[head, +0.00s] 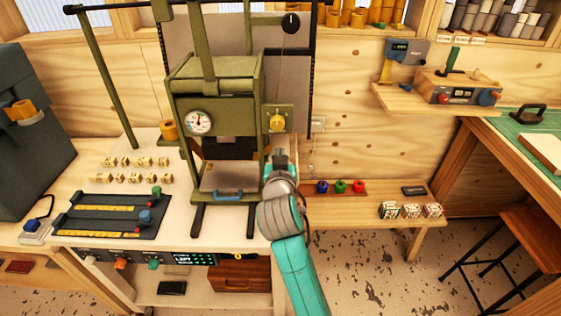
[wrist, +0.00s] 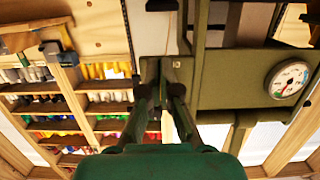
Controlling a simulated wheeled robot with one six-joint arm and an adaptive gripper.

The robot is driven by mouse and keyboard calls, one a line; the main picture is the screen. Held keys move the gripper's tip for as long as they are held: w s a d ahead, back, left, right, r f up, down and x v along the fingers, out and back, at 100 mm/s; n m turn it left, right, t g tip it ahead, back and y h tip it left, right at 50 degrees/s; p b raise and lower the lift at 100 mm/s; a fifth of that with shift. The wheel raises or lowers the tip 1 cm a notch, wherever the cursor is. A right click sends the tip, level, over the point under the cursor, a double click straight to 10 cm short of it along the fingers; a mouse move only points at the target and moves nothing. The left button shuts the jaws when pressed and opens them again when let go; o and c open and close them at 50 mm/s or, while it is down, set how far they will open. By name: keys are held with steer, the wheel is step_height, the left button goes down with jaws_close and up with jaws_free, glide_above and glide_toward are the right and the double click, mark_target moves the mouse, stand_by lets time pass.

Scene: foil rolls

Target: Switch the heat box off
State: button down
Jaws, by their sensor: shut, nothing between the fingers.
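The heat box (head: 215,85) is an olive-green metal box on a stand, with a round dial gauge (head: 199,122) on its front. A yellow knob (head: 277,122) sits on an olive plate at the box's right side. My gripper (head: 280,153) is shut and empty, just below the knob in the head view; I cannot tell whether it touches anything. In the wrist view my gripper's fingers (wrist: 164,72) are together in front of the green metalwork. The gauge (wrist: 288,80) shows at the right there. The knob cannot be made out in the wrist view.
A black round dial (head: 291,22) is higher up on the frame. Red, green and blue knobs (head: 340,187) sit on a low shelf to the right. Sliders (head: 120,215) and small lettered blocks (head: 135,170) lie on the bench at left. Shelves of rolls (wrist: 70,110) show in the wrist view.

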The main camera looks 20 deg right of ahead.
steer(key=r+v, duration=0.1)
steer(key=v, duration=0.7)
steer(key=shift+w+r, duration=0.2)
steer(key=shift+r, duration=0.15)
steer(key=shift+d, duration=0.15)
